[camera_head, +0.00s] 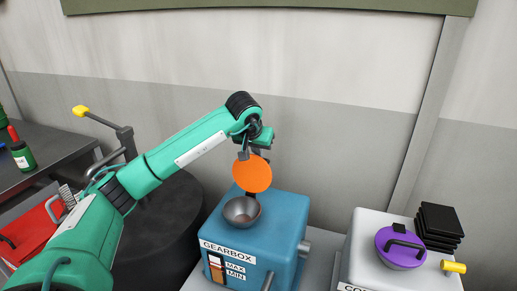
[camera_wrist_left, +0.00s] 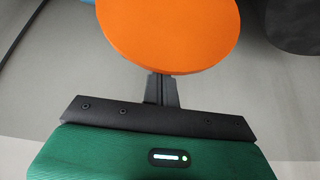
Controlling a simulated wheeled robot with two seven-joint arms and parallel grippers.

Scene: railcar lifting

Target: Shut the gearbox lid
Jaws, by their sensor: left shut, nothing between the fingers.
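The blue gearbox (camera_head: 255,228) stands low in the middle of the head view, with a grey metal filler bowl (camera_head: 242,211) on its top. The round orange lid (camera_head: 252,174) stands raised, upright or nearly so, behind the bowl, leaving the bowl uncovered. My left gripper (camera_head: 258,150) is at the lid's upper edge, partly hidden behind it. In the left wrist view the lid (camera_wrist_left: 170,30) covers the fingertips of the shut fingers (camera_wrist_left: 162,90). Nothing is held; I cannot tell whether the fingers touch the lid. My right gripper is not in view.
A pale box (camera_head: 365,245) with a purple lid (camera_head: 400,247) and a stack of black pads (camera_head: 439,225) stands to the right. A dark drum (camera_head: 165,225) and a red toolbox (camera_head: 35,235) are at left. A grey wall closes the back.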

